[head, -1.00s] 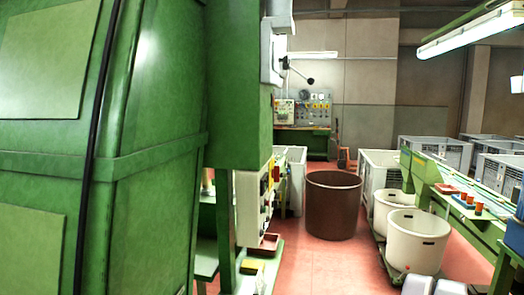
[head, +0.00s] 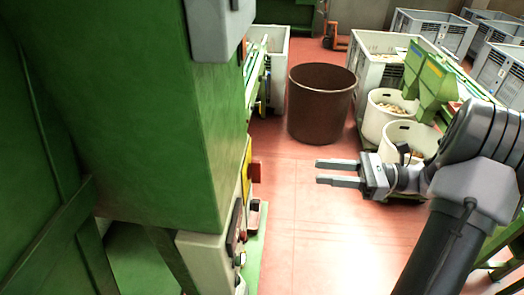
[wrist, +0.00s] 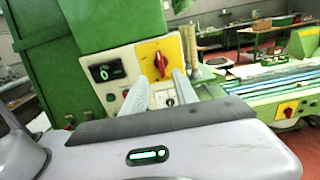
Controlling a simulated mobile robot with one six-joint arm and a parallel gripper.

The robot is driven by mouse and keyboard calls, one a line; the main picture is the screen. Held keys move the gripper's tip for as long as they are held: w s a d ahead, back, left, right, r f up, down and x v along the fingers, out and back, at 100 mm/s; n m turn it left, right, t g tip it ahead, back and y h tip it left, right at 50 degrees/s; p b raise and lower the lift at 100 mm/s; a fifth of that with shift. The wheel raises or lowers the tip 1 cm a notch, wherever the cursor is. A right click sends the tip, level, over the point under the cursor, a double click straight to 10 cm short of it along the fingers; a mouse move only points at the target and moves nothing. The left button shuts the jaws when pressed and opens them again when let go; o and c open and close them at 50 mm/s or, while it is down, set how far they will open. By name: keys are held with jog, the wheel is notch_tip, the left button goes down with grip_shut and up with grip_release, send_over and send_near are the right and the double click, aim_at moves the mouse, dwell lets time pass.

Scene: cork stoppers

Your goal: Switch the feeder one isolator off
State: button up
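A red rotary switch (wrist: 160,63) on a yellow plate sits on a pale control panel (wrist: 118,58) of the green machine. Its red handle looks about upright in the wrist view. In the head view the red handle (head: 256,172) sticks out from the panel's side, seen edge-on. A second red switch (wrist: 288,109) on yellow is on the conveyor at right. No label is readable to tell which is feeder one. My gripper (head: 318,171) is open and empty, right of the panel and apart from it. Its fingers (wrist: 160,98) point toward the panel in the wrist view.
The green machine (head: 120,100) fills the left, with a grey box (head: 218,30) jutting above. A brown bin (head: 322,105) and white tubs (head: 388,110) stand behind my gripper. The red floor (head: 310,240) between is clear. The panel also carries a lit display (wrist: 104,72) and knobs.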

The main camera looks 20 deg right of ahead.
aim_at(255, 172)
jog(key=x, duration=1.5)
jog(key=shift+s, duration=0.1)
jog(key=shift+c, duration=0.2)
grip_shut()
